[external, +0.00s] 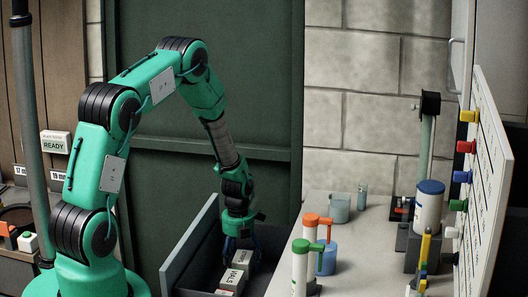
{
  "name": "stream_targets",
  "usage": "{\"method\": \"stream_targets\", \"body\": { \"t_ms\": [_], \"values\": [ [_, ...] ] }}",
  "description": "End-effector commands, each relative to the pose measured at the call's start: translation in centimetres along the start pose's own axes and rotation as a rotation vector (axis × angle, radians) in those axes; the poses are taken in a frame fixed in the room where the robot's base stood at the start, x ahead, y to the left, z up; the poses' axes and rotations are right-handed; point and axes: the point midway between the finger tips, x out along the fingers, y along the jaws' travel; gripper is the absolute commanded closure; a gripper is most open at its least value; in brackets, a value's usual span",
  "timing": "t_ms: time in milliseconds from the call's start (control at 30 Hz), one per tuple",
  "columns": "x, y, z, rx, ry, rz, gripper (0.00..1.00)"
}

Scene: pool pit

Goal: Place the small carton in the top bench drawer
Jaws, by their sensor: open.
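The small carton is most likely one of two pale boxes below my gripper (240,238): a box with dark lettering that seems to read "VIALS" (232,280) and another pale box (240,260) just behind it. Both are in the open top bench drawer (186,252), whose dark grey wall shows on the left of the bench. My gripper points down into the drawer, just above the rear box. Its jaws are open, and whether they touch the box I cannot tell. The drawer floor is mostly hidden.
The pale bench top (365,250) on the right holds an orange-topped bottle (307,260), a green-topped bottle (300,272), a blue-capped jar (428,207) and small glass beakers (340,207). A board with coloured clips (488,170) stands at the right edge.

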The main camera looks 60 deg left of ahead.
Motion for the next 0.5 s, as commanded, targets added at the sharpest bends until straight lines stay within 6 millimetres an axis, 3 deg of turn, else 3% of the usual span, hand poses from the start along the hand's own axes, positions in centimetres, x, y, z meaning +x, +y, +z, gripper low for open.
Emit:
{"method": "stream_targets", "body": {
  "t_ms": [267, 500],
  "values": [
    [-0.9, 0.0, 0.0, 0.0, -0.001, 0.0, 0.21],
    [-3.9, 0.0, 0.1, 0.0, -0.002, -0.001, 0.21]
  ]
}}
